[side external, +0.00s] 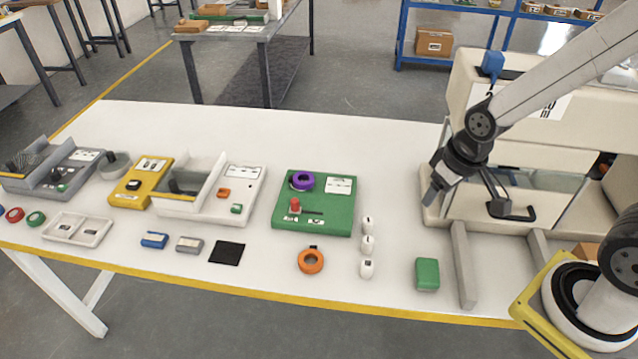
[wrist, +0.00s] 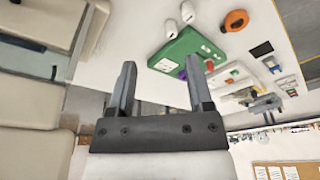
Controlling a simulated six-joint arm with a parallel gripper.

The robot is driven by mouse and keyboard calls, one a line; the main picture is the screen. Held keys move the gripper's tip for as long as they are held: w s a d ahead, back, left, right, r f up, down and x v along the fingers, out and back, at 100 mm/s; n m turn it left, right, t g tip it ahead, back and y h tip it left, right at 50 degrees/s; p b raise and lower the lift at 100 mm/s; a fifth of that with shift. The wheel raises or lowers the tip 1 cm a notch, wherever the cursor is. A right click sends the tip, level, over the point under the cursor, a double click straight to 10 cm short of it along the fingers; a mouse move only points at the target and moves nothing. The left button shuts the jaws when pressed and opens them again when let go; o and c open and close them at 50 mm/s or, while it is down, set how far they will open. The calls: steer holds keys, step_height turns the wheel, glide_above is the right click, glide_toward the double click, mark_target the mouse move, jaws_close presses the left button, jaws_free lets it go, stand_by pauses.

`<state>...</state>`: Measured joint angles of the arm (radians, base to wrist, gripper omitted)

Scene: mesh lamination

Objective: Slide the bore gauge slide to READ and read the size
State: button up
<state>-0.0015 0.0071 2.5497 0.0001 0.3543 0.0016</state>
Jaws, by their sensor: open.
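The bore gauge (side external: 333,213) is a green block on the white table, with a white label and a slot with small marks that I cannot read. Its red slide knob (side external: 295,205) stands near the left end of the slot. A purple ring (side external: 302,181) sits at its upper left. The gauge also shows in the wrist view (wrist: 180,46), beyond my fingers. My gripper (side external: 432,196) is above the table, right of the gauge and apart from it. In the wrist view its two fingers (wrist: 160,85) are spread with nothing between them.
An orange ring (side external: 311,260), white pieces (side external: 367,244) and a green block (side external: 427,274) lie in front and to the right. A cream machine (side external: 480,130) with a clear-fronted chamber stands behind my gripper. Grey and yellow devices (side external: 142,184) stand left. Bare table lies between gauge and gripper.

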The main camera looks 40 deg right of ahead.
steer(key=w+a, duration=0.2)
steer(key=w, duration=0.8)
steer(key=g, duration=0.3)
glide_above(295, 200)
steer(key=f, duration=0.9)
steer(key=shift+s+d+f, duration=0.15)
steer(key=shift+s+f, duration=0.05)
steer(key=shift+f, duration=0.05)
steer(key=shift+w+a+f, duration=0.2)
steer(key=shift+a+f, duration=0.05)
steer(key=shift+f, duration=0.1)
steer(key=shift+f, duration=3.8)
jaws_close()
